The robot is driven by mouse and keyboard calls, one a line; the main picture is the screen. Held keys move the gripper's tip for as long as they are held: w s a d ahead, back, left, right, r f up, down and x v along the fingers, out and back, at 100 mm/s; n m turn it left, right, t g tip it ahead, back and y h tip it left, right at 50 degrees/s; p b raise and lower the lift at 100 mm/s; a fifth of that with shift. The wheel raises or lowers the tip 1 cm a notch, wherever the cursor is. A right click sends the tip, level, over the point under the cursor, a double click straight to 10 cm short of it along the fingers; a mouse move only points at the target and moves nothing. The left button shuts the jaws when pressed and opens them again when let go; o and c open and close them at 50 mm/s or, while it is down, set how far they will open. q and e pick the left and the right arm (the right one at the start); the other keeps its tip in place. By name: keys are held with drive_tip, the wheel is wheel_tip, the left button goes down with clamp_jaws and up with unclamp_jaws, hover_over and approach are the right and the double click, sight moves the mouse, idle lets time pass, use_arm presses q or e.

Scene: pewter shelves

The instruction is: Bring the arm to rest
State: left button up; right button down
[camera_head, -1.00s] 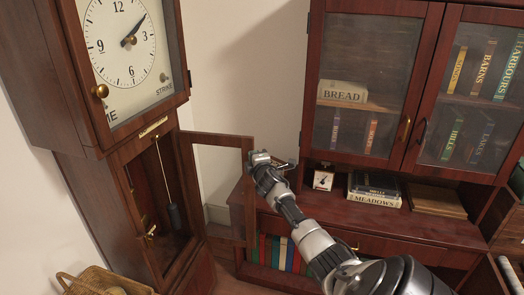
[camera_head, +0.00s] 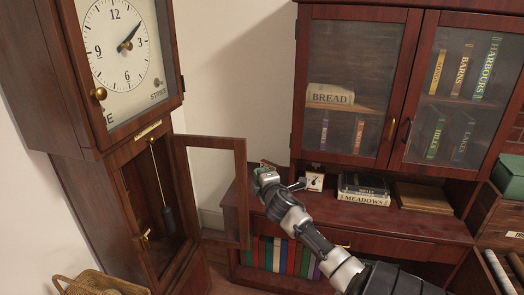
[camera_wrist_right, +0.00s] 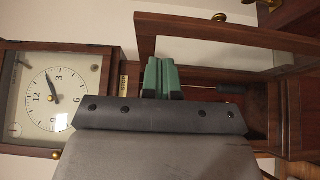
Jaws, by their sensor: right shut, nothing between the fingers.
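My right arm reaches in from the lower right in the head view. Its gripper (camera_head: 262,168) is beside the outer edge of the open glazed door (camera_head: 242,200) of the tall clock (camera_head: 85,150); I cannot tell whether they touch. In the right wrist view the green fingers (camera_wrist_right: 161,74) are together with nothing between them. The wooden door frame (camera_wrist_right: 200,22) and the clock face (camera_wrist_right: 48,98) also show there. My left gripper is not in view.
A dark red cabinet (camera_head: 398,226) with glass doors stands right of the clock. A small white dial (camera_head: 314,182) and stacked books (camera_head: 363,198) sit on its ledge, close to my arm. A wicker basket (camera_head: 75,285) is at lower left.

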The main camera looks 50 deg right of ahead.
drive_tip(key=shift+s+f, duration=0.1)
drive_tip(key=shift+s, duration=0.2)
drive_tip(key=s+a+f+m+g+y, duration=0.15)
drive_tip(key=s+a+f, duration=0.25)
drive_tip(key=f, duration=0.8)
drive_tip(key=s+a+f+m+g+y, duration=0.1)
drive_tip(key=s+a+f+g+y, duration=0.2)
drive_tip(key=f, duration=0.9)
drive_tip(key=s+a+f+m+g+y, duration=0.15)
drive_tip(key=s+a+f, duration=0.3)
drive_tip(key=f, duration=0.75)
drive_tip(key=s+a+f+m+g+y, duration=0.1)
drive_tip(key=s+a+f+g, duration=0.1)
drive_tip(key=s+a+f, duration=0.4)
drive_tip(key=s+a+f+m+g+y, duration=0.1)
drive_tip(key=s+a+f+m+g, duration=0.1)
drive_tip(key=s+a+f, duration=0.5)
drive_tip(key=s+a+f+m+g+y, duration=0.1)
drive_tip(key=s+a+f+g, duration=0.3)
drive_tip(key=s+a, duration=0.8)
drive_tip(key=s+f+m, duration=0.1)
drive_tip(key=s+f, duration=0.1)
drive_tip(key=s, duration=0.4)
drive_tip(key=shift+a+f+y, duration=0.3)
drive_tip(key=shift+f+y, duration=0.1)
